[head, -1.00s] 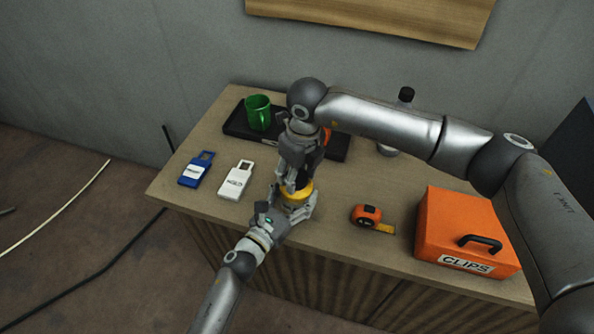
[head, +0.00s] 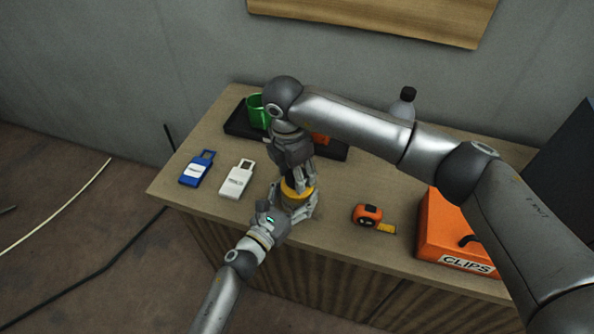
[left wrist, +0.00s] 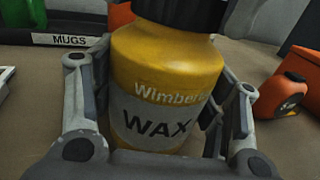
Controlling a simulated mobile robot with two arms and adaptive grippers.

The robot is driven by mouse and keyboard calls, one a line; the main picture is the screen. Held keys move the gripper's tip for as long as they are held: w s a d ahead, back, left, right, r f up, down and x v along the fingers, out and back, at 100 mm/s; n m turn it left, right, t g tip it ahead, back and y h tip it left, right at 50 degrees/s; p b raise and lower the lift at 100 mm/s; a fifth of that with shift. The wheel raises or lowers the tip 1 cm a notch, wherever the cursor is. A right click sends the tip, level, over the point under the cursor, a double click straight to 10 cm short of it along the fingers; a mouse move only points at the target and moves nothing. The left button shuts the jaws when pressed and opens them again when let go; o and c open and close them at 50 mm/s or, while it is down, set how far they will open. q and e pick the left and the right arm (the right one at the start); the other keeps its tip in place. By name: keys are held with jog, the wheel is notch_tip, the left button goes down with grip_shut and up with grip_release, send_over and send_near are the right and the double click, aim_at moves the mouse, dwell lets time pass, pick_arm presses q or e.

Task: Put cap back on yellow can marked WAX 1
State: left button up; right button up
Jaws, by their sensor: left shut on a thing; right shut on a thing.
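The yellow can (head: 293,188) is upright near the table's front edge. In the left wrist view the can (left wrist: 165,75) shows "WAX" on a pale label; no number is visible. My left gripper (head: 296,207) is shut around its lower body, with fingers on both sides in the left wrist view (left wrist: 165,125). My right gripper (head: 299,184) is directly above the can, shut on the black cap. The cap (left wrist: 185,12) is at the can's top, its upper part cut off by the frame. I cannot tell how tightly it is seated.
A black tray (head: 240,128), labelled MUGS, holds a green mug (head: 256,112) and an orange item (head: 321,139). Blue (head: 196,169) and white (head: 237,180) tags lie left. A tape measure (head: 368,214) and orange CLIPS box (head: 437,232) are right. A grey bottle (head: 404,104) stands behind.

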jog(key=m, duration=0.5)
jog(key=shift+w+m+g, duration=0.1)
jog(key=shift+m+g, duration=0.2)
jog(key=shift+m, duration=0.1)
jog(key=m, duration=0.6)
jog(key=shift+g, duration=0.4)
jog(key=o, duration=0.6)
jog(key=shift+r, duration=2.25)
